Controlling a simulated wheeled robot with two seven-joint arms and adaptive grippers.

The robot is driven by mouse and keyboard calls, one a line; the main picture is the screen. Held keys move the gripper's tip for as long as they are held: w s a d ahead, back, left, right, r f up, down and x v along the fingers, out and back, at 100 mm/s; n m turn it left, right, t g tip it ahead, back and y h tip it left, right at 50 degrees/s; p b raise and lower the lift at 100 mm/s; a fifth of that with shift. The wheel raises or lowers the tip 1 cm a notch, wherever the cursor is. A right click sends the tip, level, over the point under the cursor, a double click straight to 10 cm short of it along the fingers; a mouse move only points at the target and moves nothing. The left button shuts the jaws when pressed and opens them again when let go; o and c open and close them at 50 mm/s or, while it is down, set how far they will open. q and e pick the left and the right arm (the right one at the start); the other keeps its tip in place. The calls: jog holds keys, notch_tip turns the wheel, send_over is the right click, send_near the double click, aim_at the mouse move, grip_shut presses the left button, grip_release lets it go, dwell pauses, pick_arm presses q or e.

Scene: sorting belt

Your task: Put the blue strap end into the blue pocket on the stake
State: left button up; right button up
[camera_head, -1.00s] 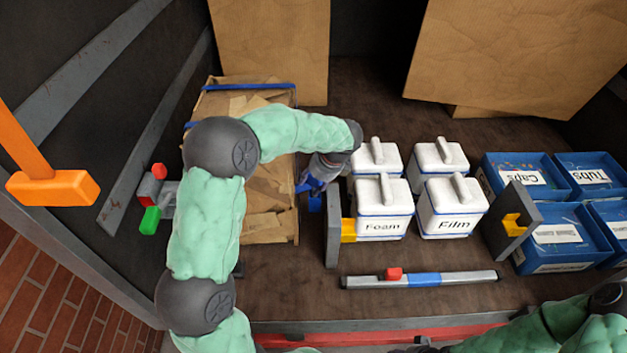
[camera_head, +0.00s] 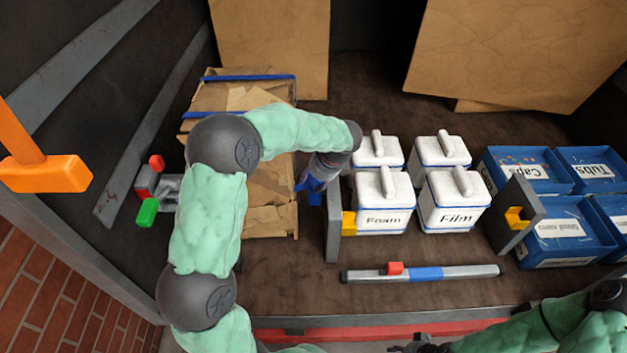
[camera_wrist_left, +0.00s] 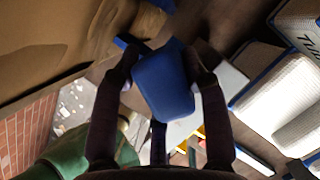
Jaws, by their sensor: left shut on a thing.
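My left gripper (camera_head: 314,178) is beside the paper-wrapped stack and just left of the grey stake (camera_head: 333,225). It is shut on the blue strap end (camera_wrist_left: 164,84), which fills the space between the fingers in the left wrist view. A small blue part (camera_head: 315,198), which looks like the blue pocket, shows on the stake's left side, just below the gripper. The gripper partly covers this spot, and I cannot tell whether strap end and pocket touch. My right gripper (camera_head: 422,346) is barely visible at the bottom edge, its fingers unclear.
White tubs, including Foam (camera_head: 384,205) and Film (camera_head: 455,205), stand right of the stake. A second stake (camera_head: 515,215) with a yellow pocket is beyond them. Blue strapping (camera_head: 247,78) crosses the wrapped stack (camera_head: 270,190).

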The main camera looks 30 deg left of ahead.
pick_arm(q)
jog(key=shift+s+f, duration=0.1)
jog(key=shift+f, duration=0.2)
jog(key=o, duration=1.2)
jog(key=shift+o, duration=1)
jog(key=shift+r, duration=0.1)
jog(key=v, duration=1.2)
